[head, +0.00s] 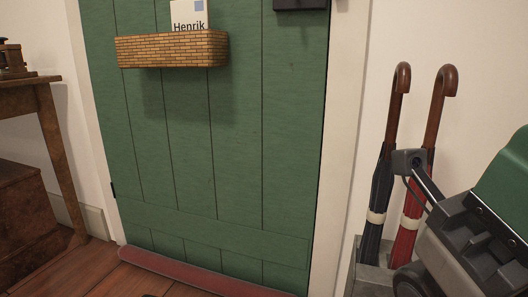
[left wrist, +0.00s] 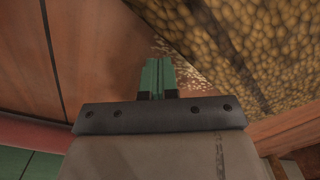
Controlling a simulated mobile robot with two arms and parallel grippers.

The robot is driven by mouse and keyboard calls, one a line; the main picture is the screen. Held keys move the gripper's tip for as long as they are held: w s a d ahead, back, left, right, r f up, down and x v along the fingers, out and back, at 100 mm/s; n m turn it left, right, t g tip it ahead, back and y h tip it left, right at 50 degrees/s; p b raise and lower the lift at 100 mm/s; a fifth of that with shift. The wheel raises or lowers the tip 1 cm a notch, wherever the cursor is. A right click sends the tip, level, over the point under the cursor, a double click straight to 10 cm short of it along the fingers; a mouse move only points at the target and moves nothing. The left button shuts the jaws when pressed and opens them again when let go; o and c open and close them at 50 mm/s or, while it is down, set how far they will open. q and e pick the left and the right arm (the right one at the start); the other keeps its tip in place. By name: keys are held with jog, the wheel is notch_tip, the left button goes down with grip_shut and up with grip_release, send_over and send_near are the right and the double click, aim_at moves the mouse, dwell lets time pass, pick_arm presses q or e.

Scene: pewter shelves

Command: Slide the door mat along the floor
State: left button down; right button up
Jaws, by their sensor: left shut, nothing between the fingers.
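The door mat (left wrist: 235,45) fills the upper right of the left wrist view. It is tan and bristly with a dark stripe, and lies on the wooden floor (left wrist: 95,50). My left gripper (left wrist: 160,65) is shut and empty, its green fingertips close together beside the mat's edge. I cannot tell whether the tips touch the mat. The mat does not show in the head view, apart from what may be a dark sliver at the bottom edge that I cannot identify.
A green door (head: 235,130) with a basket (head: 172,50) stands ahead, above a red sill (head: 190,272). A wooden table (head: 45,100) stands left.

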pick_arm(q)
jog(key=shift+f+b, duration=0.85)
jog(key=shift+f, duration=0.2)
dwell(0.4)
jog(key=shift+r+p, duration=0.1)
jog(key=shift+p, duration=0.25)
dwell(0.7)
